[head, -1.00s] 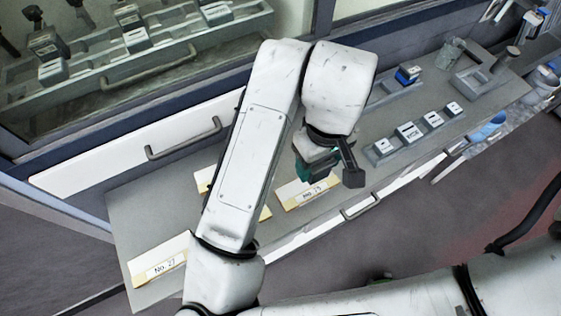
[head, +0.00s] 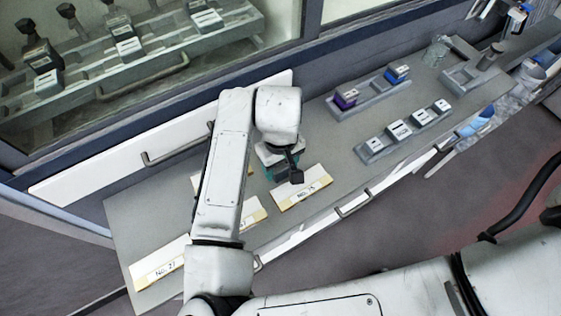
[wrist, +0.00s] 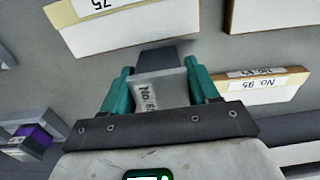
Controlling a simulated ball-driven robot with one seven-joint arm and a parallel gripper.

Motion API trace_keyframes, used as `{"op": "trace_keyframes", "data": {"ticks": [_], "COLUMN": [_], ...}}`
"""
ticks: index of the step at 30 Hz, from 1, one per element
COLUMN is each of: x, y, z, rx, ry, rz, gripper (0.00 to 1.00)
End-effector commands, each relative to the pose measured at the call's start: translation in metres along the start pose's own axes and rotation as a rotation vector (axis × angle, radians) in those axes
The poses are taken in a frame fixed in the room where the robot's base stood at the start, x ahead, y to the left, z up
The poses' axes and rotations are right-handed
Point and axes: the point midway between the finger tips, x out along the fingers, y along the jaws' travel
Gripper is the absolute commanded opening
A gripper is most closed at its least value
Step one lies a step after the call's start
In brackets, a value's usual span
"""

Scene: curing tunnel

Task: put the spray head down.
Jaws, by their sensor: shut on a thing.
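My gripper (wrist: 160,78) is shut on the spray head (wrist: 148,96), a pale grey block with a white label starting "No. 6" and a darker grey end. The teal fingers stand on either side of it. In the head view, my gripper (head: 270,172) hangs over the bench, beside the plate labelled No. 75 (head: 302,190); there my wrist mostly hides the spray head. In the wrist view, that plate (wrist: 115,28) lies at upper left and the plate labelled No. 95 (wrist: 262,86) at right. I cannot tell the gap beneath the spray head.
The No. 27 plate (head: 160,262) lies at the bench's left end. A rack with purple and blue blocks (head: 370,92) and a rack of several grey blocks (head: 403,135) stand right of my gripper. A glass cup (head: 437,50) stands farther back. A glazed tunnel is behind.

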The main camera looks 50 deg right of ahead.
Motion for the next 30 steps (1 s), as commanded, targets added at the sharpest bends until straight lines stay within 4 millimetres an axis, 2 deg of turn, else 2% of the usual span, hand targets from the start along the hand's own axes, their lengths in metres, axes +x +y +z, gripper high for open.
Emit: {"op": "trace_keyframes", "data": {"ticks": [9, 10, 17, 25, 30], "x": [0.003, 0.003, 0.002, 0.0, -0.014], "y": [0.0, 0.0, 0.0, 0.0, 0.001], "z": [0.0, 0.0, 0.0, 0.0, -0.001], "rx": [-0.001, 0.0, 0.0, 0.0, 0.0], "ry": [0.001, 0.0, 0.0, 0.001, 0.002], "rz": [0.001, 0.001, 0.001, 0.001, 0.003], "gripper": [0.08, 0.63, 0.85, 0.85, 0.85]}}
